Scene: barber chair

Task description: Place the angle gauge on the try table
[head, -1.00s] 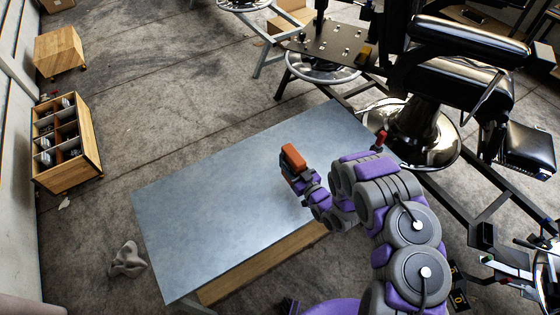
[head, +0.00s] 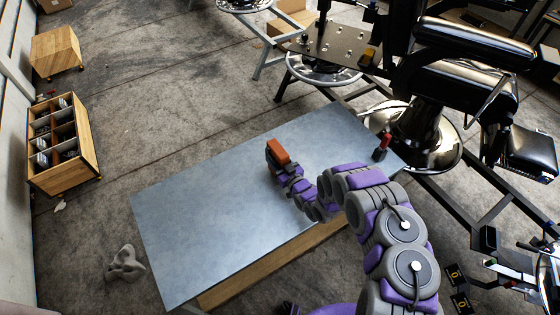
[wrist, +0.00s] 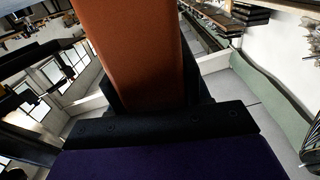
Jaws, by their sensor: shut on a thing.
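An orange block-like piece, which I take as the angle gauge (head: 279,150), is in my gripper (head: 271,158). The gripper is shut on it, over the middle of a low table with a grey-blue top (head: 200,210), which I take as the try table. I cannot tell whether the piece touches the top or hangs above it. In the wrist view the orange piece (wrist: 128,45) stretches away from the dark gripper base and fills the upper middle; its far end is cut off.
A small red and black item (head: 383,142) stands at the table's right corner. A black barber chair (head: 465,70) is behind it on the right. A wooden crate (head: 62,150) and a grey lump (head: 125,264) are on the floor at left. Most of the tabletop is bare.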

